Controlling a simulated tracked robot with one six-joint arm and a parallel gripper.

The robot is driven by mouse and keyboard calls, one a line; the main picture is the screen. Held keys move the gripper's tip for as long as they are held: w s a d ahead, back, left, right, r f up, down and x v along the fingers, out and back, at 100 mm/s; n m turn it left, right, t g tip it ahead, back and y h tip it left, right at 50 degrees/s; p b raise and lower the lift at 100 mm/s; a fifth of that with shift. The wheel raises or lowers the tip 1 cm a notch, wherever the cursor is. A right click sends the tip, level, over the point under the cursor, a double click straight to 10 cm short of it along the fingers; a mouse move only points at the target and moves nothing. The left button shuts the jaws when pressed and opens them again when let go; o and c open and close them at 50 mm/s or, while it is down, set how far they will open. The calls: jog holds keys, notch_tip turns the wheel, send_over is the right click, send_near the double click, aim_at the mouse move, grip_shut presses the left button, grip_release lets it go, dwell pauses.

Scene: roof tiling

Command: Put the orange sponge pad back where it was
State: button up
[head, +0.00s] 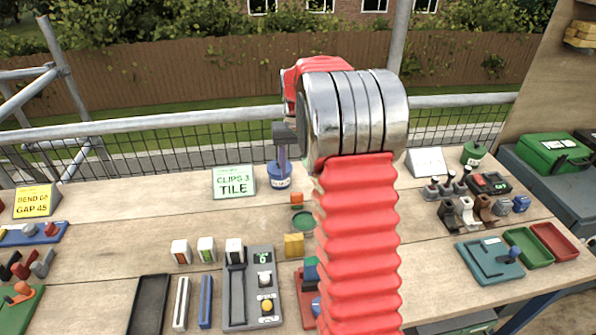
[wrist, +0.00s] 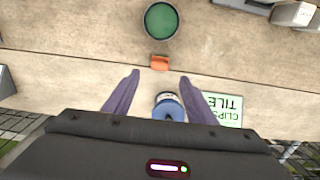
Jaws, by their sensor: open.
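The orange sponge pad (head: 296,197) is a small orange block lying on the wooden bench, just beyond a round green dish (head: 302,220). In the wrist view the pad (wrist: 159,62) lies between the green dish (wrist: 160,21) and the blue pot (wrist: 168,106), apart from both. My gripper (wrist: 157,80) is open and empty, its two purple fingers spread. In the head view my gripper (head: 282,163) hangs in front of the blue pot (head: 279,177), largely hidden by my wrist. I cannot tell its exact height above the bench.
A "CLIPS 3 TILE" sign (head: 234,182) stands left of the blue pot. A yellow block (head: 293,245) and a grey device (head: 252,288) lie nearer. My red arm hides part of the bench. A metal railing (head: 150,122) runs behind. Bare bench lies at left centre.

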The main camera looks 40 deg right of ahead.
dwell(0.4)
jog(key=s+a+r+n+t, duration=0.1)
jog(key=s+a+r, duration=0.45)
jog(key=a, duration=0.25)
jog(key=s+a+r+n+t, duration=0.2)
jog(key=s+a+r, duration=0.35)
jog(key=a, duration=0.35)
jog(key=s+a+n+t, duration=0.1)
jog(key=s+a, duration=0.3)
jog(key=s, duration=0.3)
jog(key=s+a+f+n+t, duration=0.1)
jog(key=s+a, duration=0.4)
jog(key=s, duration=0.2)
jog(key=shift+s+a+f+t, duration=0.15)
jog(key=shift+s+a+t, duration=0.1)
jog(key=shift+s+t, duration=0.1)
